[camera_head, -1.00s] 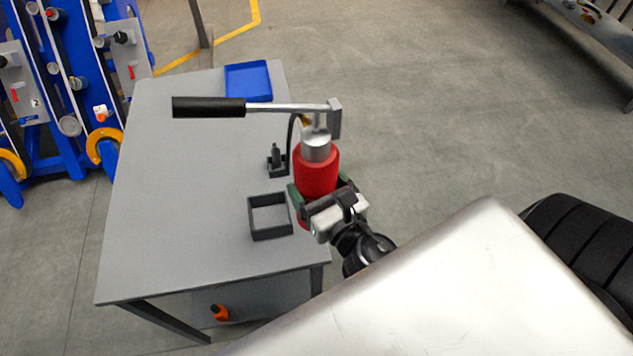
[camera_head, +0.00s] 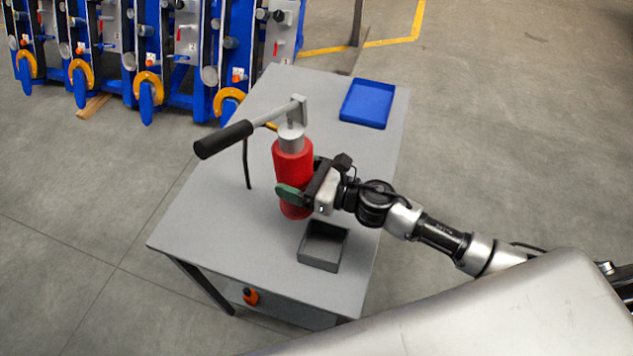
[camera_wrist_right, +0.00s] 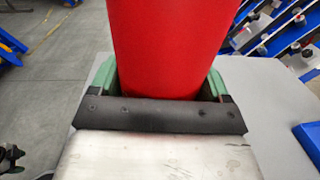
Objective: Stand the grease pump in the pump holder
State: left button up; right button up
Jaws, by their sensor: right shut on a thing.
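The grease pump (camera_head: 293,165) is a red cylinder with a grey cap, a lever with a black handle and a dark hose. It is roughly upright over the grey table, its lever pointing left. My right gripper (camera_head: 291,195) is shut around its lower body; the wrist view shows the red body (camera_wrist_right: 175,45) between the green fingers (camera_wrist_right: 160,82). The pump holder appears to be the open, dark square box (camera_head: 324,246) on the table, just right of and nearer than the pump's bottom. It looks empty. Whether the pump touches the table I cannot tell. My left gripper is not in view.
The grey table (camera_head: 215,210) has free room on its left and front. A blue tray (camera_head: 367,104) lies at its back right. An orange-and-black item (camera_head: 250,296) is on the lower shelf. Blue machine units (camera_head: 150,50) stand behind on the left.

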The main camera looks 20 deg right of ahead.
aim_at(309, 175)
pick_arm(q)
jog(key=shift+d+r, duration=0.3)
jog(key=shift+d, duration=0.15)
pick_arm(e)
jog(key=shift+w+d+r+n+g+y, duration=0.2)
jog(key=shift+w+n+g+y, duration=0.3)
jog(key=shift+w+g, duration=0.15)
jog(key=shift+w+d+r+n+g+y, duration=0.25)
jog(key=shift+w+n+g+y, duration=0.1)
jog(key=shift+w+n+g, duration=0.3)
jog(key=shift+w+d+r+n+g+y, duration=0.2)
jog(key=shift+w+n+g+y, duration=0.15)
jog(key=shift+w+g+y, duration=0.25)
jog(key=shift+s, duration=0.15)
jog(key=shift+s+d, duration=0.25)
jog(key=shift+s, duration=1)
jog(key=shift+s+d, duration=0.25)
jog(key=shift+s, duration=0.95)
jog(key=s+d, duration=0.1)
jog(key=s, duration=0.5)
pick_arm(q)
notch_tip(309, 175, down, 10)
jog(key=b, duration=0.9)
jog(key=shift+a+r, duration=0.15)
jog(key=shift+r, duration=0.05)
pick_arm(e)
notch_tip(309, 175, down, 9)
jog(key=s, duration=0.1)
jog(key=shift+d+r, duration=0.15)
jog(key=shift+d, duration=0.05)
